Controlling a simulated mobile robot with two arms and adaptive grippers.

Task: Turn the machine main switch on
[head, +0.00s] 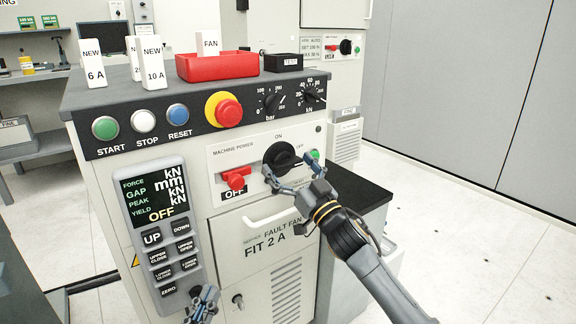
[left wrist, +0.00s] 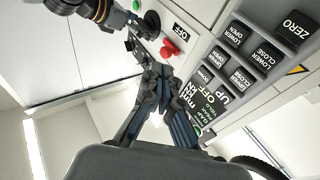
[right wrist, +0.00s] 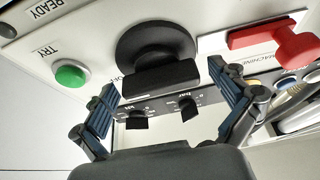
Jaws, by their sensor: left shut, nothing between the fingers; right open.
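The white machine front carries a round black rotary knob (head: 283,157), with ON above it and OFF at its right. The knob (right wrist: 157,60) fills the upper middle of the right wrist view, its grip bar facing me. Left of it is a red handle (head: 236,178) under the words MACHINE POWER, with an OFF plate below. My right gripper (head: 292,184) is open at the knob, one finger to each side; contact cannot be told. My left gripper (head: 208,294) is shut and empty low at the keypad; it also shows in the left wrist view (left wrist: 157,72).
A green TRY button (right wrist: 72,74) sits close beside the knob. A red emergency button (head: 228,112) and gauge knobs are above. A keypad panel (head: 160,235) is at left, and a drawer handle (head: 271,218) lies below. Open floor is at right.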

